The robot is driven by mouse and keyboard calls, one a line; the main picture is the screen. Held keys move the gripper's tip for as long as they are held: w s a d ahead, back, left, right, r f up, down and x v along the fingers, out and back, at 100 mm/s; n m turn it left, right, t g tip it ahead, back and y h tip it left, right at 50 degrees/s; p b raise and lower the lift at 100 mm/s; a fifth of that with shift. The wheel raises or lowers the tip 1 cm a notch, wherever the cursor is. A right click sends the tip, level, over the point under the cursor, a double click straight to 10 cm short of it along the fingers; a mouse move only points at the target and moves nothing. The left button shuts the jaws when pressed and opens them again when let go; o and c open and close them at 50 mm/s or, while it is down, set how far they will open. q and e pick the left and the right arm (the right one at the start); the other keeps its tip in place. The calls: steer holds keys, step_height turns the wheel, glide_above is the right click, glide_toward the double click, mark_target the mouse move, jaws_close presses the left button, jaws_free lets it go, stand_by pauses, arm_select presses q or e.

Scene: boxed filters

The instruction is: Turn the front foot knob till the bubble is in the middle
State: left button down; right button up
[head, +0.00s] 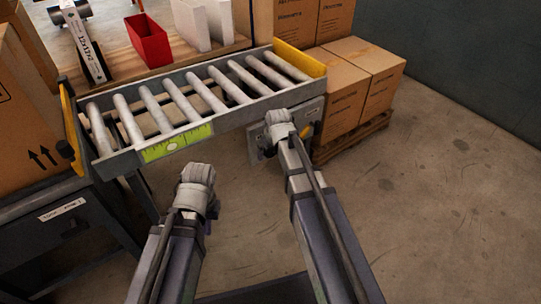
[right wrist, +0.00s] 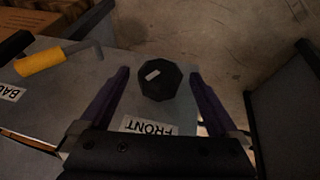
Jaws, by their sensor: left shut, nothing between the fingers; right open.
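The green level strip (head: 196,135) is on the near side of the roller conveyor (head: 225,113). Its pale bubble (head: 172,146) appears a little left of the strip's middle. The black front foot knob (right wrist: 160,82), with a white mark on top, shows in the right wrist view by a "FRONT" label (right wrist: 148,126). My right gripper (right wrist: 158,92) is open, its purple fingers on either side of the knob with gaps. In the head view my right arm hides the knob. My left gripper (head: 199,170) is shut and empty, in front of the conveyor.
A yellow-handled tool (right wrist: 40,62) lies on the plate near a "BACK" label (right wrist: 10,92). Cartons (head: 345,92) on a pallet stand right of the conveyor. A red bin (head: 148,42) stands behind it. The floor at right is clear.

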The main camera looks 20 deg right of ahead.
steer(key=shift+f, duration=0.1)
steer(key=c, duration=1.4)
steer(key=shift+w, duration=0.1)
steer(key=shift+d+y, duration=0.15)
steer(key=shift+y, duration=0.55)
steer(key=shift+w+d+f+m+g+y, duration=0.1)
steer(key=shift+m+g+y, duration=0.3)
steer(key=shift+g+y, duration=0.15)
steer(key=shift+d+f+g+y+b, duration=0.1)
steer(key=shift+g+y+b, duration=0.3)
steer(key=shift+y, duration=0.65)
steer(key=shift+m+y+b, duration=0.4)
steer(key=shift+y+b, duration=0.4)
steer(key=shift+y, duration=0.3)
steer(key=shift+g, duration=0.25)
